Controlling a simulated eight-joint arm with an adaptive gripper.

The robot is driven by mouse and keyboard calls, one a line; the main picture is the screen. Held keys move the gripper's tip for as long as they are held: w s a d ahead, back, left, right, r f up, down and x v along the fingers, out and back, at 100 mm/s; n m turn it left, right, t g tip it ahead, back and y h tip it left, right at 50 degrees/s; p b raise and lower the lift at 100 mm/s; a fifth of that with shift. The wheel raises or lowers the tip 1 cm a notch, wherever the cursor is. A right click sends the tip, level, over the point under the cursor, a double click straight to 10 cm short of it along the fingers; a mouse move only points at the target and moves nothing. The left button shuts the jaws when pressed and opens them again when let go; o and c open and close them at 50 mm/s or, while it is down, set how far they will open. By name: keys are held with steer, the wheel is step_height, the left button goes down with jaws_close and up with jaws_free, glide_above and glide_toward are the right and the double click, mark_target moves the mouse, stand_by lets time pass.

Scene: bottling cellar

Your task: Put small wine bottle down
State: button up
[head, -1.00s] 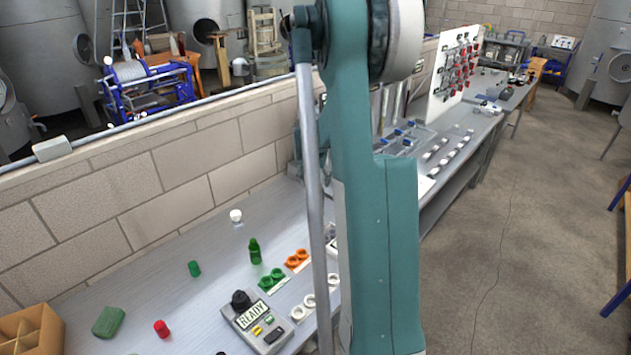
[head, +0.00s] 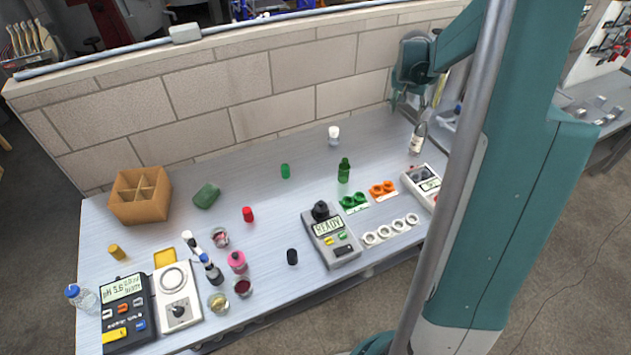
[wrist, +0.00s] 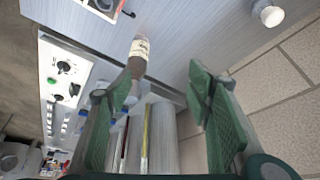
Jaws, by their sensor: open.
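The small wine bottle (head: 417,140) has a dark neck and a pale label. It stands upright on the far right part of the grey bench (head: 250,180) in the head view. My gripper (head: 405,106) is behind it, near the wall. In the wrist view the bottle (wrist: 139,50) shows beyond the fingertips, neck towards me. My gripper (wrist: 160,88) is open there, with its green fingers spread and nothing between them. The bottle appears apart from both fingers.
A white-capped small bottle (head: 334,135) and a green bottle (head: 344,170) stand left of the wine bottle. The block wall (head: 290,100) runs behind the bench. My arm hides the bench's right end.

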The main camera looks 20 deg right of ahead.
steer(key=s+a+r+n+t, duration=0.15)
steer(key=a+r, duration=0.25)
steer(key=a, duration=0.5)
steer(key=s+a+r+n+y, duration=0.1)
steer(key=s+a+r+n, duration=0.2)
steer(key=a, duration=0.6)
steer(key=s+a+r+t, duration=0.1)
steer(key=s+a+r, duration=0.2)
steer(key=a+r, duration=0.35)
steer(key=s+a+f+n+t+y, duration=0.1)
steer(key=s+a+n, duration=0.2)
steer(key=s+a, duration=0.6)
steer(key=s+a+f+n+t+y, duration=0.1)
steer(key=s+a+n, duration=0.2)
steer(key=s+a, duration=0.7)
steer(key=a, duration=0.5)
steer(key=shift+a+f+y, duration=0.25)
steer(key=shift+f+y, duration=0.15)
steer(key=shift+s+n, duration=0.1)
steer(key=shift+n, duration=0.15)
